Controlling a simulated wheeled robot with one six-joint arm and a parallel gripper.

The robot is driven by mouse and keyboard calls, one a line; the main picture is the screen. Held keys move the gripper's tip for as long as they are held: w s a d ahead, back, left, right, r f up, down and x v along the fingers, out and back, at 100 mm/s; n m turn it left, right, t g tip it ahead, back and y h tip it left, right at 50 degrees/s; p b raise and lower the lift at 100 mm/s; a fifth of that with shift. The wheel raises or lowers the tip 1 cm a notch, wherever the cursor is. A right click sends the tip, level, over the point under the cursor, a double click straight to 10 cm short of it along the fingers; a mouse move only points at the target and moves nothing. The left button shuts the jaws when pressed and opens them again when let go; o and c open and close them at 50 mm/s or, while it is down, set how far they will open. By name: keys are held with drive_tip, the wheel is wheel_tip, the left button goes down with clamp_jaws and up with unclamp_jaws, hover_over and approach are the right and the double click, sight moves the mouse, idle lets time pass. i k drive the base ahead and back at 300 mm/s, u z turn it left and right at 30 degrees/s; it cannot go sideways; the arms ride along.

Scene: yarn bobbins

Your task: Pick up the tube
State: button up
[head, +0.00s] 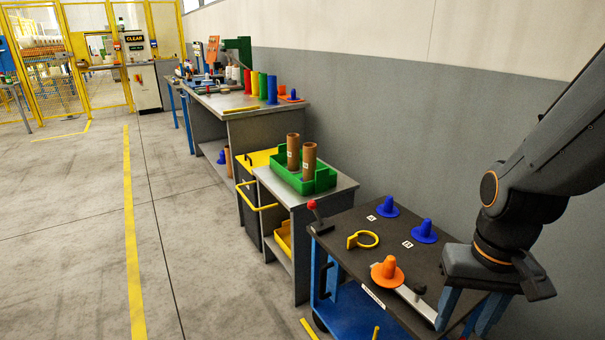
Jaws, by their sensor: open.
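Two brown cardboard tubes stand upright in a green bin (322,181) on a grey side table in the head view. The farther tube (293,150) is on the left and the nearer tube (309,161) is on the right. Each has a small pale label. My gripper (468,312) points down at the lower right, over the right part of the dark cart, well apart from both tubes. It is open, with no object seen between its fingers. The lower ends of the tubes are hidden by the bin wall.
A far bench (240,103) holds coloured cylinders. A wall runs behind the tables; the floor at left is clear.

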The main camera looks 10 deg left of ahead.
sight(292, 139)
drive_tip(key=u, duration=1.7)
drive_tip(key=i, duration=4.2)
drive_tip(key=z, duration=2.6)
drive_tip(key=i, duration=0.3)
drive_tip(key=z, duration=0.15)
